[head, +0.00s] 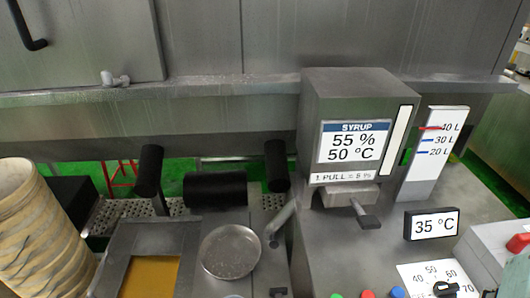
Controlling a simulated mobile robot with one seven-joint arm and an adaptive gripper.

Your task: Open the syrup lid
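The syrup unit (357,92) is a grey metal box at centre right in the head view. Its front sign (352,141) reads "SYRUP 55 % 50 °C", with "1 PULL = 5 %" below. A spout with a small dark lever (366,217) sits under it. The box's top looks closed, but I cannot tell whether that is the syrup lid. A rectangular metal frame (118,262) at lower left surrounds an orange-brown surface. My gripper is not in view.
Black cylinders (148,171) stand or lie behind the counter's front part. A round metal pan (230,252) lies near them. A stack of tan rings (38,235) stands at the left. A level gauge (436,150), a 35 °C display (432,224) and coloured buttons (367,294) are at the right.

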